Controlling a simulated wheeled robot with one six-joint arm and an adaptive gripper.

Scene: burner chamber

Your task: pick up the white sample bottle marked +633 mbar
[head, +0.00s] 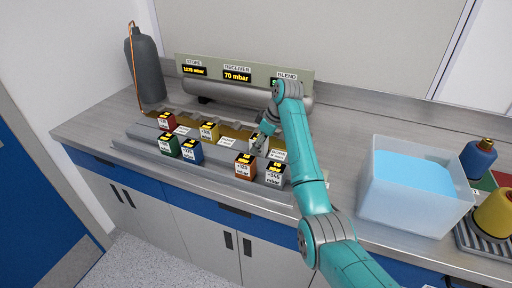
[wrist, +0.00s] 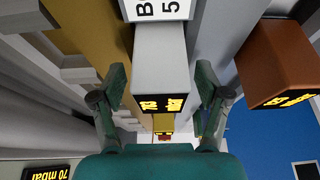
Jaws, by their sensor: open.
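A white, box-shaped sample bottle (wrist: 160,65) with a black panel of yellow digits stands between my fingers in the wrist view. The digits are too small and turned to read surely. In the head view the white bottle (head: 256,140) stands in the back row of the rack, partly hidden by my gripper. My gripper (wrist: 161,88) is open, with one finger on each side of the bottle. Narrow gaps show between the fingers and its sides. In the head view my gripper (head: 263,139) is at that bottle, pointing down and left.
The stepped grey rack (head: 218,178) also holds red (head: 166,121), yellow (head: 209,131), green (head: 168,146), blue (head: 191,152), orange (head: 245,165) and black (head: 275,174) bottles. A horizontal grey tank (head: 225,92) lies behind. A clear tub (head: 400,214) of blue liquid stands right.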

